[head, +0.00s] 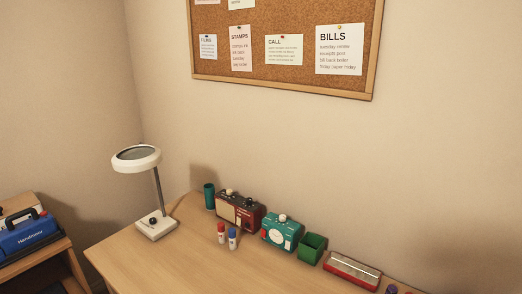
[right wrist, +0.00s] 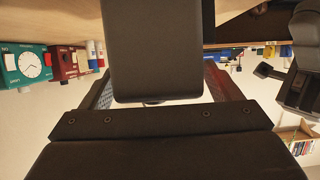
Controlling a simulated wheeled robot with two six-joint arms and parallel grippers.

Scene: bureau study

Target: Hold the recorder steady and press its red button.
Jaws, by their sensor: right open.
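Two boxy devices stand along the back of the desk in the head view. One is dark red with a cream front panel (head: 240,211). The other is teal with a white round dial and a red patch (head: 281,233). I cannot tell for sure which is the recorder, and no red button is clear at this size. In the right wrist view, which looks upside down, the teal device (right wrist: 25,66) and dark red device (right wrist: 63,63) show small at the left.
The wooden desk (head: 150,258) is clear in front. A white lamp (head: 155,226) stands left, a dark green cup (head: 209,196) behind. A green box (head: 311,248) and red tray (head: 351,271) lie right.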

